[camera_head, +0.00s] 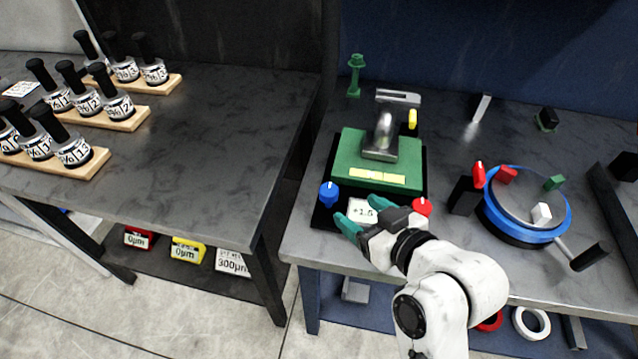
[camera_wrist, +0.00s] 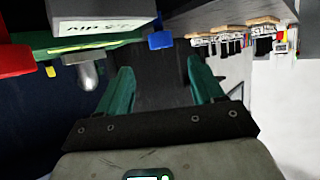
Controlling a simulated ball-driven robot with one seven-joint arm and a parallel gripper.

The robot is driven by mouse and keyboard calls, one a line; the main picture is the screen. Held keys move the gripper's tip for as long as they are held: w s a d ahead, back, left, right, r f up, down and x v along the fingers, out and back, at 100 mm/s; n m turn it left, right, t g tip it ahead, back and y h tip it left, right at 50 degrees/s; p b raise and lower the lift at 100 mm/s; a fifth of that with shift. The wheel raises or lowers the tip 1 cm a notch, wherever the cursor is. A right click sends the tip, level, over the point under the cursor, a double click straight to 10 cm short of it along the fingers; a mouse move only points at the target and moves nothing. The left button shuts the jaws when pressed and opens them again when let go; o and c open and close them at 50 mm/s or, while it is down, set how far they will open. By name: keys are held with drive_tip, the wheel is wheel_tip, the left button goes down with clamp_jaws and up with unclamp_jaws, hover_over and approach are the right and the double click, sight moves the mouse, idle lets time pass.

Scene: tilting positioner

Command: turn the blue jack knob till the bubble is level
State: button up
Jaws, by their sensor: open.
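The blue jack knob (camera_head: 328,192) stands upright at the left front corner of the green tilting plate (camera_head: 347,150). It also shows in the wrist view (camera_wrist: 161,40), above the gap between my fingertips. A yellow strip (camera_head: 378,176), perhaps the level vial, lies along the plate's front; its bubble is too small to make out. A white display (camera_head: 363,211) in front of the plate seems to read +1.5. My gripper (camera_head: 352,209) is open and empty in front of the plate, to the right of the blue knob and apart from it.
A red knob (camera_head: 422,207) stands right of the display, close to my gripper. A grey metal fixture (camera_head: 384,136) sits on the plate. A blue-rimmed round table (camera_head: 512,236) stands at the right. The left bench (camera_head: 215,130) has bare room.

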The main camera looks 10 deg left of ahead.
sight(331, 193)
drive_tip(key=p+x, duration=0.1)
drive_tip(key=x, duration=1)
drive_tip(key=shift+a+r, duration=0.1)
drive_tip(key=shift+r, duration=0.1)
drive_tip(key=c, duration=1)
drive_tip(key=shift+o, duration=0.2)
drive_tip(key=shift+s+m+t+h, duration=0.1)
drive_tip(key=shift+m+t+h, duration=0.2)
drive_tip(key=shift+h, duration=0.1)
